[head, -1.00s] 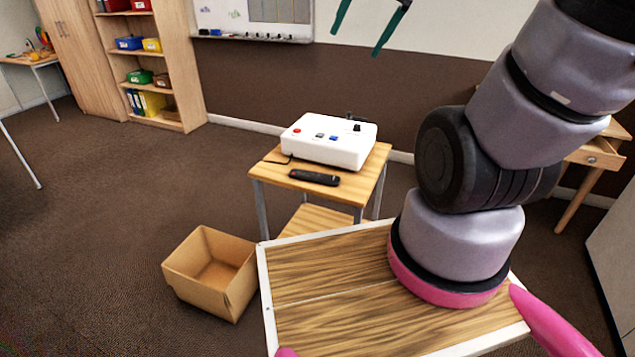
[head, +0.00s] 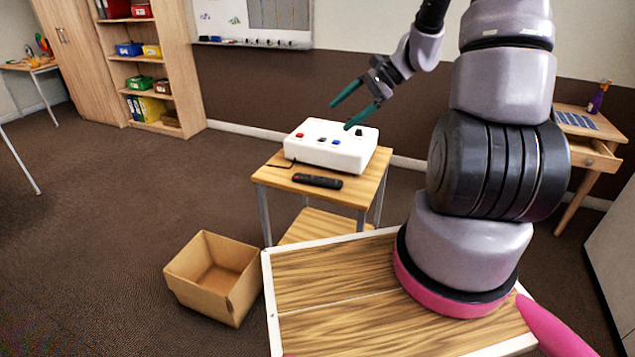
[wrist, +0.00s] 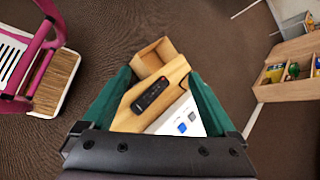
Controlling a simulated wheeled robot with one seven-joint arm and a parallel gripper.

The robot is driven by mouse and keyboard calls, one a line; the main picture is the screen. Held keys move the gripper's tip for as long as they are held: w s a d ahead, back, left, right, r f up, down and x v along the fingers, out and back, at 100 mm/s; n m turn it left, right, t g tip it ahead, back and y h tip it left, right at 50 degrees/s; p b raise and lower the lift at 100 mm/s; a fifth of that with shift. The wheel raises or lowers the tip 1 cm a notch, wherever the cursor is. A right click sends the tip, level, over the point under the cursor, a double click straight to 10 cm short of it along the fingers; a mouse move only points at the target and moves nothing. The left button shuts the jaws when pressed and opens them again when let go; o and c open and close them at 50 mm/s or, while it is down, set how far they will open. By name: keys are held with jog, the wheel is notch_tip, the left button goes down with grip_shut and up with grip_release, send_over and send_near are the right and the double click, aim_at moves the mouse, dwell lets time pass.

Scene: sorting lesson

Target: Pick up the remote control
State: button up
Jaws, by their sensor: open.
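The remote control (head: 317,181) is a slim black bar with a red mark at one end. It lies flat on the top of a small wooden table (head: 270,180), in front of a white box with buttons. It also shows in the wrist view (wrist: 150,94), between my fingers in the picture but farther off. My gripper (head: 346,110) has green fingers, spread apart with nothing between them. It is in the air above the white box, higher than the remote and apart from it. The fingers also frame the table in the wrist view (wrist: 162,90).
The white button box (head: 331,146) takes up the back of the small table. An open cardboard box (head: 212,277) stands on the floor at the left. A shelf (head: 160,70) stands by the wall. The floor on the left is largely clear.

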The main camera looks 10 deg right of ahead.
jog(key=w+d+f+m+t+y, duration=0.25)
jog(key=f+m, duration=0.25)
jog(key=f, duration=0.6)
jog(key=m+t, duration=0.2)
jog(key=m, duration=0.3)
send_near(318, 179)
jog(key=shift+s+d+r, duration=0.55)
jog(key=shift+s+d, duration=0.2)
jog(key=shift+s, duration=0.15)
jog(key=shift+w+a+f, duration=0.1)
jog(key=shift+a+f, duration=0.05)
jog(key=shift+f, duration=0.15)
jog(key=x, duration=0.3)
jog(key=shift+w+a+f, duration=0.15)
jog(key=shift+w+a, duration=0.05)
jog(key=shift+a, duration=0.1)
jog(key=x, duration=0.6)
jog(key=shift+w+a, duration=0.1)
jog(key=shift+w, duration=0.35)
grip_shut()
